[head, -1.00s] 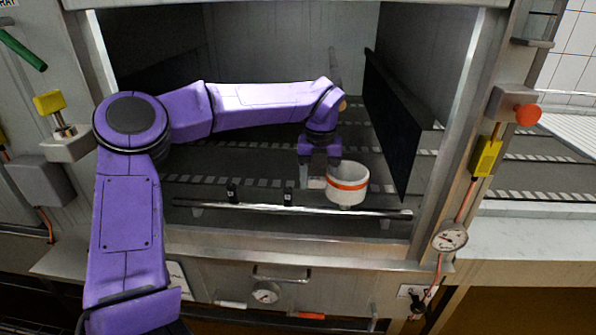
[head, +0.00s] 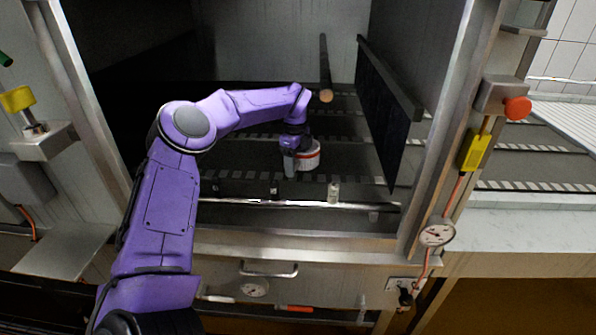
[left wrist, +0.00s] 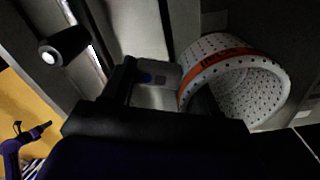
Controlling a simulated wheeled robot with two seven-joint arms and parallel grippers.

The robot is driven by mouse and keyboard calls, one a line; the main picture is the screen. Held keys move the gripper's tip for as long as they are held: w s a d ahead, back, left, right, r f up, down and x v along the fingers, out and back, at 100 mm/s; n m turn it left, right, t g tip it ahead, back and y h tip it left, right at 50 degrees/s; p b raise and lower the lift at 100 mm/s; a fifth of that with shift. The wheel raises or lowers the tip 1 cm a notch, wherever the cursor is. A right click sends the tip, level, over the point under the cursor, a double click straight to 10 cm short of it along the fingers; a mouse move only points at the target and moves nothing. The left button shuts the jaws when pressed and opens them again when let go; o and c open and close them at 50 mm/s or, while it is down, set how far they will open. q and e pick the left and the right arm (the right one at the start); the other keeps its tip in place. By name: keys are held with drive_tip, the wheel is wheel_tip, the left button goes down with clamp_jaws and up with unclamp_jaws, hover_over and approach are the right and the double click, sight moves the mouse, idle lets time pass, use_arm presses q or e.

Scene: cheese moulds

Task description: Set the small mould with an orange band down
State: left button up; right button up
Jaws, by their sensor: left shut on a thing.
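The small white mould with an orange band (head: 309,155) is held by my left gripper (head: 291,161) inside the open metal chamber, behind the front bar. In the left wrist view the mould (left wrist: 204,52) is a perforated cup with dark lettering on its band, and its open mouth shows tilted in the picture. My left gripper (left wrist: 165,98) is shut on its wall, with one dark finger at the mouth. I cannot tell whether the mould's base touches the chamber floor. A small purple and black arm end (left wrist: 30,135), seemingly my right one, shows at the lower left; its jaws are unclear.
A metal bar (head: 240,202) with small clips runs across the chamber front. A dark upright panel (head: 385,125) stands right of the mould, and a rod (head: 325,70) sticks out above. The slatted floor (head: 350,160) around the mould looks clear.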

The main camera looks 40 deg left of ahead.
use_arm(q)
drive_tip(key=w+f, duration=0.1)
drive_tip(key=w+a+f, duration=0.1)
drive_tip(key=w+f, duration=0.1)
drive_tip(key=f, duration=0.1)
drive_tip(key=shift+a, duration=0.25)
wheel_tip(320, 180, down, 3)
drive_tip(key=shift+d+r+p, duration=0.1)
drive_tip(key=shift+r+p, duration=0.1)
drive_tip(key=shift+p, duration=0.1)
drive_tip(key=shift+f, duration=0.35)
drive_tip(key=o, duration=1.1)
drive_tip(key=shift+r, duration=0.35)
wheel_tip(320, 180, up, 12)
drive_tip(key=shift+f, duration=0.15)
